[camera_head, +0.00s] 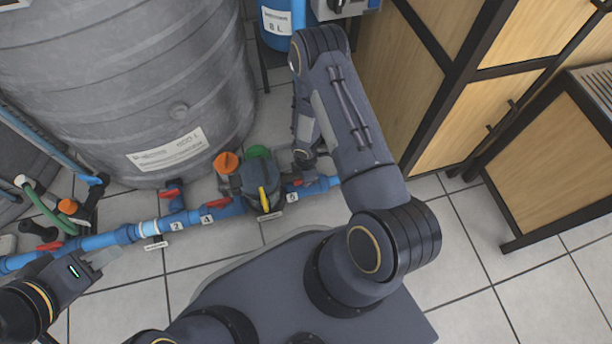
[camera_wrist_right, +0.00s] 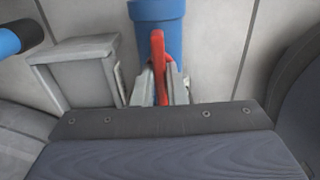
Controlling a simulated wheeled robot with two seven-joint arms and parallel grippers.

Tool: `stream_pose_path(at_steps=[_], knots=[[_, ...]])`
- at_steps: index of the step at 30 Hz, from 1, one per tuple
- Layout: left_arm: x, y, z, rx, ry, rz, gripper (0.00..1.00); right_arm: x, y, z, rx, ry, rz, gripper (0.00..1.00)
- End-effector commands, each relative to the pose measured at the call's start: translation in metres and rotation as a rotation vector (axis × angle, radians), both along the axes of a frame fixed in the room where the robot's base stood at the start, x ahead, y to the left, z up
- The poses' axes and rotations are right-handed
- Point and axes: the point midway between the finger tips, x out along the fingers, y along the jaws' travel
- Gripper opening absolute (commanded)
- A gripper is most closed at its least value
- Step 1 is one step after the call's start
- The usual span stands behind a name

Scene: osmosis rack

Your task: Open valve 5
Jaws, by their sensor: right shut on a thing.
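Valve 5 sits on the blue pipe (camera_head: 325,186) near its right end, by a label that seems to read 5 (camera_head: 292,198). In the head view my right arm and gripper (camera_head: 304,160) hide most of it. In the right wrist view the red handle (camera_wrist_right: 158,62) stands between the two fingers of my right gripper (camera_wrist_right: 162,88), in front of the blue pipe (camera_wrist_right: 145,14).
Valve 2's red handle (camera_head: 172,192) and valve 4's red handle (camera_head: 217,203) sit farther left. A dark pump with a yellow mark (camera_head: 263,190) stands close left of valve 5. A large grey tank (camera_head: 120,95) is behind. Wooden cabinets (camera_head: 535,145) stand right; floor between is clear.

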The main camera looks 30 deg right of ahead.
Motion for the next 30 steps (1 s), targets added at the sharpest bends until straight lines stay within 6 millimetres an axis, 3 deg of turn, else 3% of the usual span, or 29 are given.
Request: stream_pose_path(at_steps=[5,6,10,20,30], knots=[[0.000,0.000,0.000,0.000,0.000,0.000,0.36,0.000,0.001,0.000,0.001,0.000,0.004,0.00],[0.000,0.000,0.000,0.000,0.000,0.000,0.36,0.000,0.001,0.000,0.001,0.000,0.004,0.16],[0.000,0.000,0.000,0.000,0.000,0.000,0.36,0.000,0.001,0.000,0.001,0.000,0.003,0.33],[0.000,0.000,0.003,0.000,0.000,0.000,0.36,0.000,0.000,0.004,0.000,-0.001,0.000,0.34],[0.000,0.000,0.030,0.000,0.000,0.000,0.36,0.001,0.000,0.060,0.001,-0.002,0.000,0.34]])
